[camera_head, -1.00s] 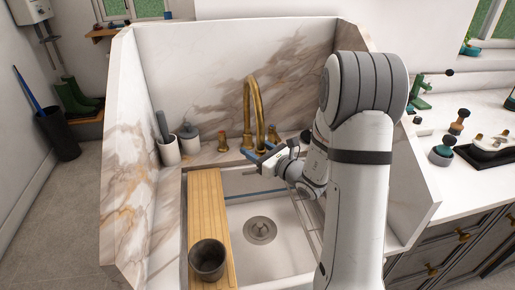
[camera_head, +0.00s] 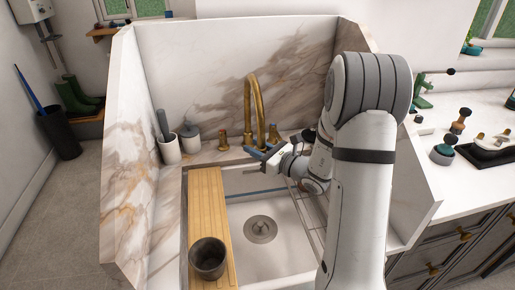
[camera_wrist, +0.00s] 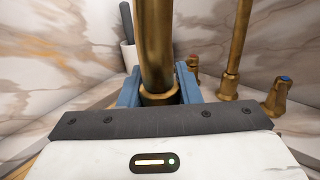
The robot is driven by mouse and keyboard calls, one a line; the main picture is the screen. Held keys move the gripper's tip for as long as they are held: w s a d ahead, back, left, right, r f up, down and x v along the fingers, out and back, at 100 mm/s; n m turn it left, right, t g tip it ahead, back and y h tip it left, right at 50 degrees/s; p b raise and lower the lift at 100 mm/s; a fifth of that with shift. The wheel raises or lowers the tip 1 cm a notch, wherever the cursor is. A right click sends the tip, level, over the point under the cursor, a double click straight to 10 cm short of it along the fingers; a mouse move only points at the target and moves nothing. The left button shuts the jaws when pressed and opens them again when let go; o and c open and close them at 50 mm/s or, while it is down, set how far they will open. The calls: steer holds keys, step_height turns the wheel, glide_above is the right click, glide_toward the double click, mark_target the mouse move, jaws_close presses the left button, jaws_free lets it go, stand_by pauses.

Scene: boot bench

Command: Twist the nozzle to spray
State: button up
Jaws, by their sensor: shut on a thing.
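The brass faucet (camera_head: 249,105) rises behind the sink in a tall arch, its spout end facing down toward me. In the wrist view the faucet spout (camera_wrist: 154,45) comes down to a wider brass nozzle collar (camera_wrist: 160,93). My gripper's blue fingers (camera_wrist: 160,86) sit on either side of this nozzle and are shut on it. In the head view my gripper (camera_head: 259,152) is at the spout's end above the back of the basin, and the nozzle is hidden there.
Two brass tap handles flank the faucet, the left one (camera_head: 223,141) and the right one (camera_head: 275,132). A wooden board (camera_head: 208,200) spans the left of the sink (camera_head: 285,235), with a dark cup (camera_head: 207,258) on it. Marble walls stand close around. The basin below is clear.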

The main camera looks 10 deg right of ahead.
stand_by(0.3)
steer(key=o, duration=1)
steer(key=shift+c, duration=0.2)
steer(key=v, duration=0.8)
steer(key=shift+b, duration=0.4)
steer(key=shift+w, duration=0.1)
